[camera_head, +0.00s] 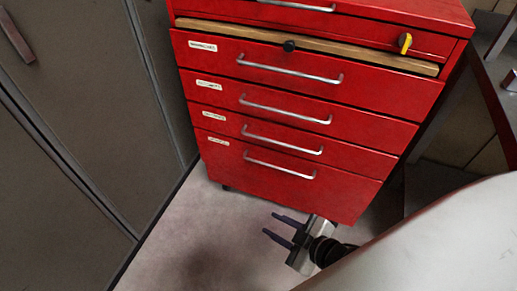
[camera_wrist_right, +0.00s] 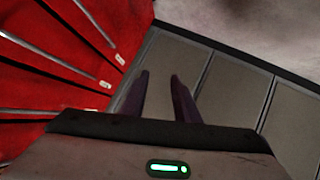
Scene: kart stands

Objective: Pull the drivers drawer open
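The red tool cabinet (camera_head: 420,90) stands upright in the head view, with several drawers with silver bar handles. The upper handle (camera_head: 290,70), the second (camera_head: 285,110), the third (camera_head: 282,141) and the lowest (camera_head: 278,166) run across the fronts. Small white labels sit at the left of these fronts, too small to read, so I cannot tell which is the drivers drawer. My right gripper (camera_head: 270,223) is below and in front of the lowest drawer, fingers apart and empty, touching no handle. Its fingers also show in the right wrist view (camera_wrist_right: 159,75). My left gripper is out of view.
A tan wooden strip (camera_head: 300,45) runs above the upper labelled drawer, with a yellow-handled item (camera_head: 405,42) at its right. Grey lockers (camera_head: 70,130) stand close on the left. A dark bench (camera_head: 490,80) is at the right. The floor (camera_head: 200,230) in front is clear.

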